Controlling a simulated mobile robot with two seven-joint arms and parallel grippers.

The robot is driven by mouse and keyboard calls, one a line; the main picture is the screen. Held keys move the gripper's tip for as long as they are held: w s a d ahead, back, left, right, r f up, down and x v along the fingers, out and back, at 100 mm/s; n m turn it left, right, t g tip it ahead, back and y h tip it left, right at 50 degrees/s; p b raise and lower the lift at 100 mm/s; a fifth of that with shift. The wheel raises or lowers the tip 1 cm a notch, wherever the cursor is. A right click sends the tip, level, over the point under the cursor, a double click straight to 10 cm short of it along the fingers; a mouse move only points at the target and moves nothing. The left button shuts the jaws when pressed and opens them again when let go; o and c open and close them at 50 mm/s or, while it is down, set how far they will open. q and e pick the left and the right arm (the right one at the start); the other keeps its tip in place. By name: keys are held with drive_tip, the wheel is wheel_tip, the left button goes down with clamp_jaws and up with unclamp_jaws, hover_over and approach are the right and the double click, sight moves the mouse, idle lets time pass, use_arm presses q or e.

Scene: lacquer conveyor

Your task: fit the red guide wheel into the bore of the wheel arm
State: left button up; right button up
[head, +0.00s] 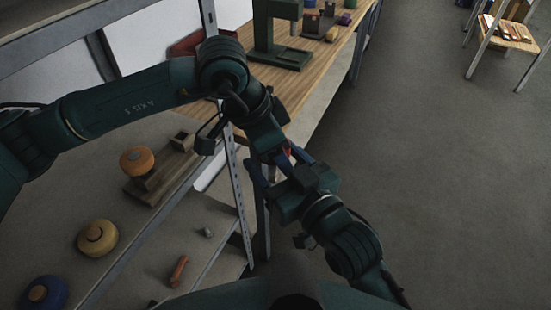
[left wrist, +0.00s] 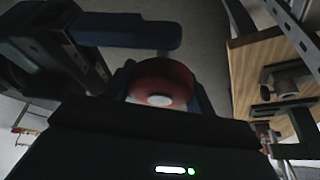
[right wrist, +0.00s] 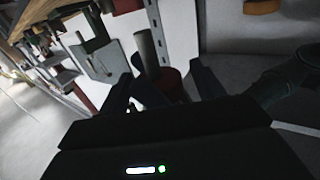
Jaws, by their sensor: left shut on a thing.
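The red guide wheel (left wrist: 160,82) sits between my left gripper's fingers (left wrist: 162,88), its pale hub facing the left wrist camera. In the head view only a sliver of red wheel (head: 288,151) shows between the two grippers. In the right wrist view the red wheel (right wrist: 168,80) and a grey-beige shaft (right wrist: 146,50) lie between my right gripper's spread fingers (right wrist: 163,88). My right gripper is open, close to the wheel; I cannot tell whether it touches. A dark green stand (head: 280,45) is on the bench. I cannot make out the bore of the wheel arm.
A grey shelf at the left holds an orange wheel (head: 137,160), a yellow wheel (head: 97,238), a blue wheel (head: 43,293) and a brown block (head: 150,187). A wooden bench (head: 312,82) stands behind a metal upright (head: 237,180).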

use_arm(q)
drive_tip(key=shift+w, duration=0.1)
use_arm(e)
drive_tip(key=shift+s+a, duration=0.1)
drive_tip(key=shift+s, duration=0.05)
drive_tip(key=c, duration=0.8)
use_arm(q)
drive_tip(key=o, duration=0.7)
drive_tip(key=shift+r, duration=0.1)
drive_tip(key=o, duration=0.4)
drive_tip(key=shift+o, duration=0.2)
